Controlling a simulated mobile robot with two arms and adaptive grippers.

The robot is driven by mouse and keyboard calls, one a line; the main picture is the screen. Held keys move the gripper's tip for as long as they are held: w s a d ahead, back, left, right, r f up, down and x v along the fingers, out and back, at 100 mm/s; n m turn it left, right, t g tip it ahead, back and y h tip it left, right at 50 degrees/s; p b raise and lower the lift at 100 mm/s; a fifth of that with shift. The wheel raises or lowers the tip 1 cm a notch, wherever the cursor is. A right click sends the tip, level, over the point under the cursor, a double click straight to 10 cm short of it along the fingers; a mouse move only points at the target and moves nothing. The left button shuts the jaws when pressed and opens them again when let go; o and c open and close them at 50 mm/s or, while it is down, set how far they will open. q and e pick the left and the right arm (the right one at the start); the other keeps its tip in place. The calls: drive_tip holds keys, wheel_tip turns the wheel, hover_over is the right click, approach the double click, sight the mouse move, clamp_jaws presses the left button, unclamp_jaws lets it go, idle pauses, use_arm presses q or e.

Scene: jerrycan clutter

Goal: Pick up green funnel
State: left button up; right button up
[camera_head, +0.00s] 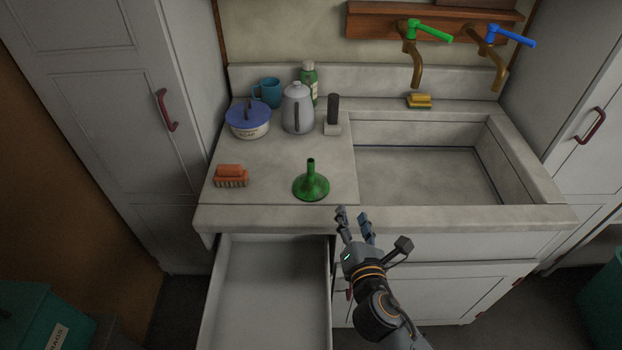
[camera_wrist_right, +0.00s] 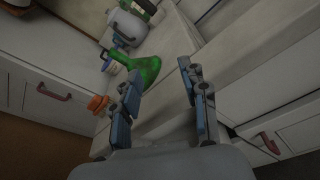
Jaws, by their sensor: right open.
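The green funnel (camera_head: 311,184) stands on the counter near its front edge, wide end down and spout up. It also shows in the right wrist view (camera_wrist_right: 146,70), just beyond the fingers and left of the gap between them. My right gripper (camera_head: 356,220) is open and empty, in front of the counter edge, to the right of the funnel and nearer to me. In the right wrist view its fingers (camera_wrist_right: 160,98) are spread wide with nothing between them. My left gripper is not in view.
An orange brush (camera_head: 231,175) lies left of the funnel. The sink (camera_head: 425,175) is to the right. A drawer (camera_head: 265,290) stands open below.

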sight(312, 169)
drive_tip(key=w+a+n+y, duration=0.1)
drive_tip(key=w+a+n, duration=0.1)
drive_tip(key=w+n, duration=0.1)
drive_tip(key=w+a+r+n+y, duration=0.1)
drive_tip(key=w+a+n, duration=0.1)
drive_tip(key=a, duration=0.1)
drive_tip(key=w+a+r+n+t+y, duration=0.1)
drive_tip(key=w+a+n, duration=0.2)
drive_tip(key=shift+w+r+n+y, duration=0.2)
drive_tip(key=shift+w+n+y, duration=0.1)
drive_tip(key=shift+w+y, duration=0.1)
drive_tip(key=shift+x, duration=2.7)
drive_tip(key=shift+d+f, duration=0.1)
drive_tip(key=shift+d, duration=0.1)
clamp_jaws()
